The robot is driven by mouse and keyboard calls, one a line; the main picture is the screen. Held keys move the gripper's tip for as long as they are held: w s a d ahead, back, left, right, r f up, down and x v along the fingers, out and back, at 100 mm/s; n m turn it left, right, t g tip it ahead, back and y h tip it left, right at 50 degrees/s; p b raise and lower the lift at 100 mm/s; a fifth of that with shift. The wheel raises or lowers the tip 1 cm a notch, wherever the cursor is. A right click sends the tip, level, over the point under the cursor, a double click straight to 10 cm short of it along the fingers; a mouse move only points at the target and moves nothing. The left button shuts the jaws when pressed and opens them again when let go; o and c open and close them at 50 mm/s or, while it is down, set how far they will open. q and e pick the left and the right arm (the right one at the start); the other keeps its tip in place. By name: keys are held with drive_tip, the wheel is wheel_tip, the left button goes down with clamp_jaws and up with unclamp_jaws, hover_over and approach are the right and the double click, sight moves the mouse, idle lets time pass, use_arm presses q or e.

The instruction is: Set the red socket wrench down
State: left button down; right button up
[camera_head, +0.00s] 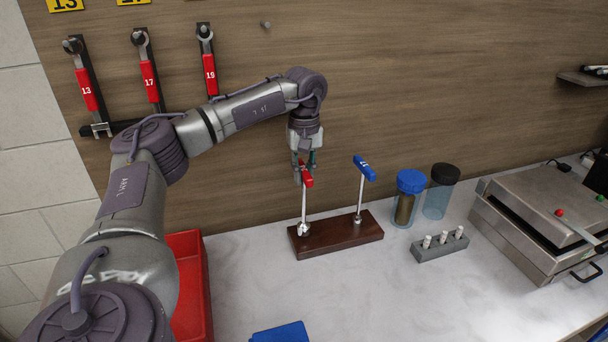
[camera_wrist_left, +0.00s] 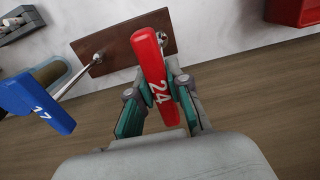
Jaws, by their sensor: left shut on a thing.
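The red socket wrench (camera_head: 307,177) is upright, its red handle on top and its socket end down at the left part of the dark wooden stand (camera_head: 341,238). I cannot tell whether the socket rests on the stand or hangs just above it. My left gripper (camera_head: 305,163) is shut on the red handle from above. In the left wrist view the fingers (camera_wrist_left: 157,88) flank the red handle marked 24 (camera_wrist_left: 153,70). A blue socket wrench (camera_head: 365,168) stands upright on the right part of the same stand; its handle also shows in the left wrist view (camera_wrist_left: 34,104).
Several red-handled wrenches (camera_head: 149,80) hang on the wall. A red bin (camera_head: 188,272) and a blue object (camera_head: 281,333) are at the front left. Two jars (camera_head: 406,205), a grey block with white pegs (camera_head: 440,246) and a metal press (camera_head: 535,225) stand right.

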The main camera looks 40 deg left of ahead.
use_arm(q)
drive_tip(key=shift+a+f, duration=0.1)
drive_tip(key=shift+f, duration=0.65)
use_arm(e)
drive_tip(key=shift+a+r, duration=0.3)
drive_tip(key=shift+a, duration=0.05)
use_arm(q)
drive_tip(key=shift+f, duration=0.2)
drive_tip(key=c, duration=1.1)
unclamp_jaws()
use_arm(e)
drive_tip(key=shift+d, duration=0.2)
